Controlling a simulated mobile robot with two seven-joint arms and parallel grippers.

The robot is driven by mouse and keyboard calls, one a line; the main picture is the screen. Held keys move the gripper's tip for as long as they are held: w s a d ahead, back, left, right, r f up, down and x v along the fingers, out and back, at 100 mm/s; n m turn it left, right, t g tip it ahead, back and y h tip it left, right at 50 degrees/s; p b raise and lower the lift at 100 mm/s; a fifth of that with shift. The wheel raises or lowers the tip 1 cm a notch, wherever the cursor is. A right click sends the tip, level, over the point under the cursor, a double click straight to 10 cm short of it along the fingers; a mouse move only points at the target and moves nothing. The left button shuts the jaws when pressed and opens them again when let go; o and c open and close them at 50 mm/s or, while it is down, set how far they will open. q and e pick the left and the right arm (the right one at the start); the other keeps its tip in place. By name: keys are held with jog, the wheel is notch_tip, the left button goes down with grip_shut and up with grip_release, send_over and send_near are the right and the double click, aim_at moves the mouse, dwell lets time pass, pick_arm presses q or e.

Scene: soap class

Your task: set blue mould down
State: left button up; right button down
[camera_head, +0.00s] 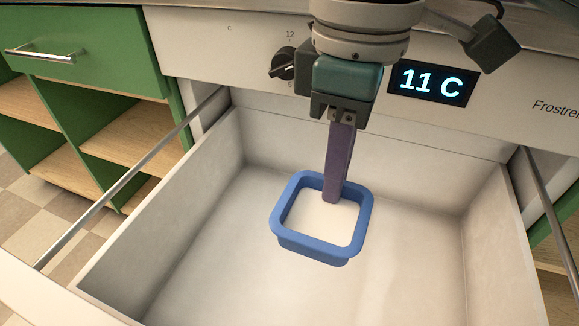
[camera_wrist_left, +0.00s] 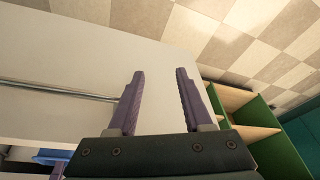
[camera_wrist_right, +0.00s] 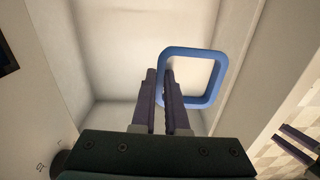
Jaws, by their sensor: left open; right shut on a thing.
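The blue mould (camera_head: 283,241) is a square ring with rounded corners inside the open pale drawer (camera_head: 220,290). My right gripper (camera_head: 333,198) points down, its purple fingers shut on the mould's far wall. The right wrist view shows the mould (camera_wrist_right: 215,80) at the fingertips (camera_wrist_right: 160,73), roughly level. I cannot tell whether its underside touches the drawer floor. The inside looks pale; I cannot tell whether it holds anything. My left gripper (camera_wrist_left: 160,73) is open and empty, outside the head view. A blue piece shows at the lower left of the left wrist view.
The drawer has high walls around the mould, with bare floor on all sides. A metal rail (camera_head: 130,178) runs along the left. Behind is a panel with a knob (camera_head: 283,64) and a display (camera_head: 431,83) reading 11 C. A green cabinet (camera_head: 90,50) stands at left.

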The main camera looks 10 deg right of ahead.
notch_tip(320, 180, down, 4)
jog(key=shift+s+a+f+b, duration=0.1)
jog(key=shift+f+b, duration=0.05)
jog(key=shift+b, duration=0.95)
notch_tip(320, 180, down, 16)
jog(key=b, duration=0.9)
notch_tip(320, 180, down, 4)
jog(key=b, duration=0.3)
pick_arm(q)
notch_tip(320, 180, down, 16)
jog(key=shift+r, duration=0.25)
pick_arm(e)
jog(key=c, duration=1.4)
grip_release()
jog(key=o, duration=0.5)
